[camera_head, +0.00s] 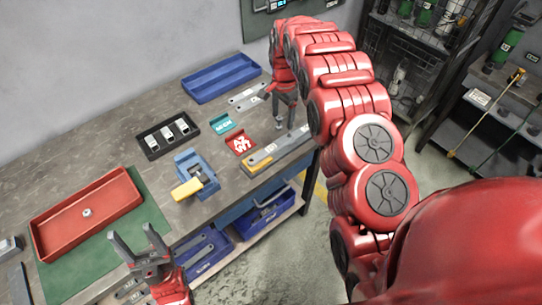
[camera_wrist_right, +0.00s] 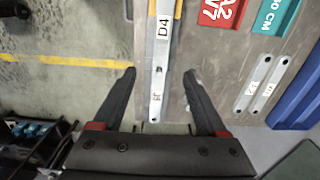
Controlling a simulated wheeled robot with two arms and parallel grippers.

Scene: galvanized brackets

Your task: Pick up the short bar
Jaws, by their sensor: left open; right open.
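A long grey metal bar (camera_head: 290,146) with a "D4" tag lies along the right end of the bench. In the right wrist view this bar (camera_wrist_right: 158,75) runs between my right gripper's fingers. Two smaller light metal bars (camera_head: 246,94) lie side by side near the blue tray and also show in the wrist view (camera_wrist_right: 262,84), right of the fingers. My right gripper (camera_wrist_right: 159,74) is open above the bench end, holding nothing. My left gripper (camera_head: 140,238) is open and empty near the bench's front edge.
A red tray (camera_head: 62,214) sits on a green mat (camera_head: 148,212). A blue tray (camera_head: 222,78), black holder (camera_head: 143,147), blue clamp-like fixture (camera_head: 204,178), red plate (camera_head: 240,144) and teal plate (camera_head: 221,124) stand on the bench. Blue bins (camera_head: 262,215) sit below.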

